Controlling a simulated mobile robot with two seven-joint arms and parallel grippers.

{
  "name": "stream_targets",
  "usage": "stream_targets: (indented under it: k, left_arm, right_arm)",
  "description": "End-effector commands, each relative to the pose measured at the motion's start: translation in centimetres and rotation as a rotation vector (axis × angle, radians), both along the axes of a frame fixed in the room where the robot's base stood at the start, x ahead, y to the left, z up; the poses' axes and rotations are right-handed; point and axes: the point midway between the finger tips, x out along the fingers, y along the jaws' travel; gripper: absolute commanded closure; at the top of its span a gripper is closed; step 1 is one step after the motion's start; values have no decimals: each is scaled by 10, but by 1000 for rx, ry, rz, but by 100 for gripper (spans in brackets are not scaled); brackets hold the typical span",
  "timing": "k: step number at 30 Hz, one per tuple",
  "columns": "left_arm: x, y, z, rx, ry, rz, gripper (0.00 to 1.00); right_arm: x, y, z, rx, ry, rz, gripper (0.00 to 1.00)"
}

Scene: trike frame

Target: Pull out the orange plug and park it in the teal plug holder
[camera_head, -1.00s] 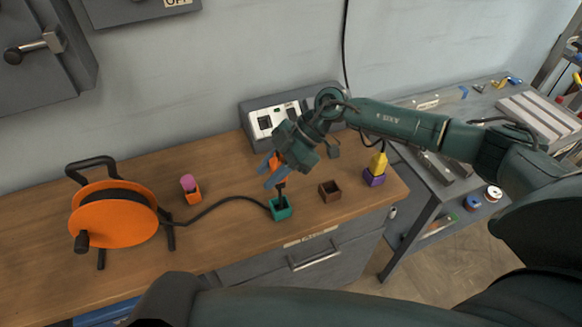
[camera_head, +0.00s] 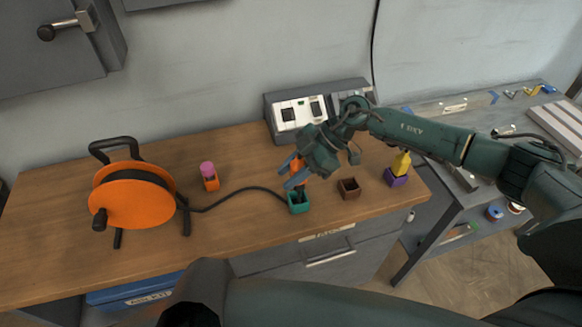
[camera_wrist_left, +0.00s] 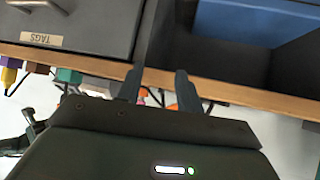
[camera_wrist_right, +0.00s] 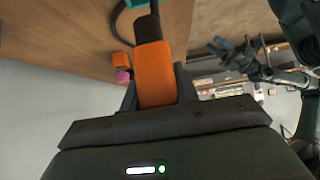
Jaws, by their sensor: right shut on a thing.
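My right gripper (camera_head: 294,174) is shut on the orange plug (camera_head: 299,178), whose body fills the space between the fingers in the right wrist view (camera_wrist_right: 155,77). The plug's black end and cable point toward the teal plug holder (camera_head: 299,207), an open-topped box near the bench's front edge. The plug is just above the holder in the head view; I cannot tell whether its end is inside. The holder's edge shows at the top of the right wrist view (camera_wrist_right: 140,3). My left gripper (camera_wrist_left: 160,85) is open and empty, in front of the bench's drawers.
The orange cable reel (camera_head: 130,200) stands left, its black cable running to the teal holder. An orange holder with a pink plug (camera_head: 209,177), an empty brown holder (camera_head: 348,189) and a purple holder with a yellow plug (camera_head: 398,175) are nearby. A grey socket box (camera_head: 300,110) stands behind.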

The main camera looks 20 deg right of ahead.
Motion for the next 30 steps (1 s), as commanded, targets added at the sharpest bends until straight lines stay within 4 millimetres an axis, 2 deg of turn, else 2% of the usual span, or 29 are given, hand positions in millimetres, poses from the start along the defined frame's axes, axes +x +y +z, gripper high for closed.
stream_targets:
  k: [3,9,30]
  left_arm:
    - [2,-1,-3,-5,-9,1,64]
    - [1,-2,-3,-11,-14,1,64]
    - [-2,-3,-2,-12,-10,-3,64]
  right_arm:
    - [0,0,-14,0,1,-1,92]
    - [0,0,-26,0,1,1,92]
    - [0,0,-26,0,0,0,92]
